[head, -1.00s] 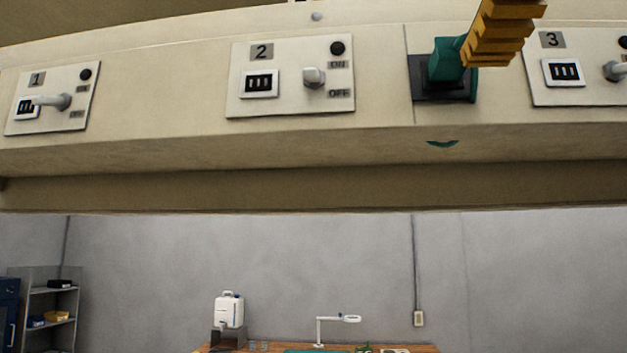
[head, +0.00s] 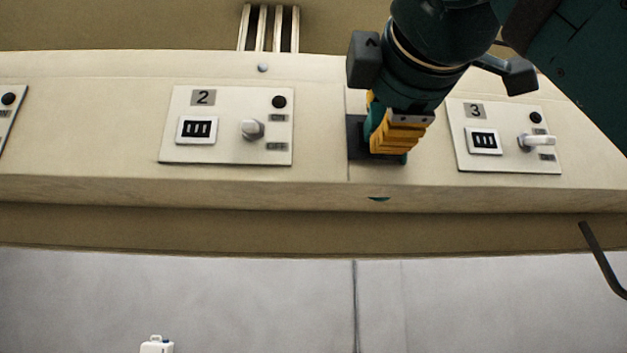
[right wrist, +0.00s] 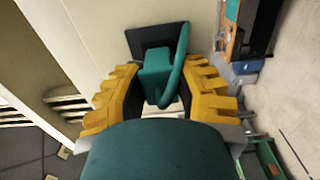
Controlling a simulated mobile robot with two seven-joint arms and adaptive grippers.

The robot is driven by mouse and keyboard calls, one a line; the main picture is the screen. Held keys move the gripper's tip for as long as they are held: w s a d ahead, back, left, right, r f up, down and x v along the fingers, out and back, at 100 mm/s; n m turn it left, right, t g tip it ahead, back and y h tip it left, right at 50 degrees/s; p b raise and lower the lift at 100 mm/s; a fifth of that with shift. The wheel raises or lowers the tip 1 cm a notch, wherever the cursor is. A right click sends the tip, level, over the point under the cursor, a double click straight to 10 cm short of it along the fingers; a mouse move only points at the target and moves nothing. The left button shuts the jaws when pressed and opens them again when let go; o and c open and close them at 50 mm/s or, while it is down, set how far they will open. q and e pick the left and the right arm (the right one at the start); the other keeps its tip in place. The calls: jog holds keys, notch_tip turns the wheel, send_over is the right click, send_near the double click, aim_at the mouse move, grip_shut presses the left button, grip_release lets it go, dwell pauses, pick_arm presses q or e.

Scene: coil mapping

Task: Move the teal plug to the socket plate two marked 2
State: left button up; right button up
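The teal plug (right wrist: 156,75) has a block body and a raised handle and sits on a black backing plate (right wrist: 145,38) on the beige panel. In the head view, my right gripper (head: 390,150) covers most of the plug. In the right wrist view, the yellow fingers of my right gripper (right wrist: 165,85) are spread, one on each side of the plug, with gaps visible. Socket plate two (head: 230,100), marked 2, is left of the plug, with a white-framed black slotted socket (head: 197,130) and a grey switch lever (head: 252,129). My left gripper is out of view.
Plate 3 (head: 505,120), with its own socket and protruding lever, is close to the right of my gripper. Part of another plate (head: 8,110) shows at the left edge. The panel between plate 2 and the black backing is bare. Pale vertical bars (head: 270,28) stand above.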

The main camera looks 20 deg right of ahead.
grip_shut()
jog(key=shift+o, duration=0.7)
grip_release()
grip_shut()
jog(key=shift+s+a, duration=0.1)
jog(key=shift+s, duration=0.1)
jog(key=shift+s+a, duration=0.1)
jog(key=shift+s, duration=0.35)
jog(key=shift+s+a, duration=0.15)
jog(key=shift+s, duration=0.5)
jog(key=v, duration=0.3)
jog(key=shift+s, duration=0.15)
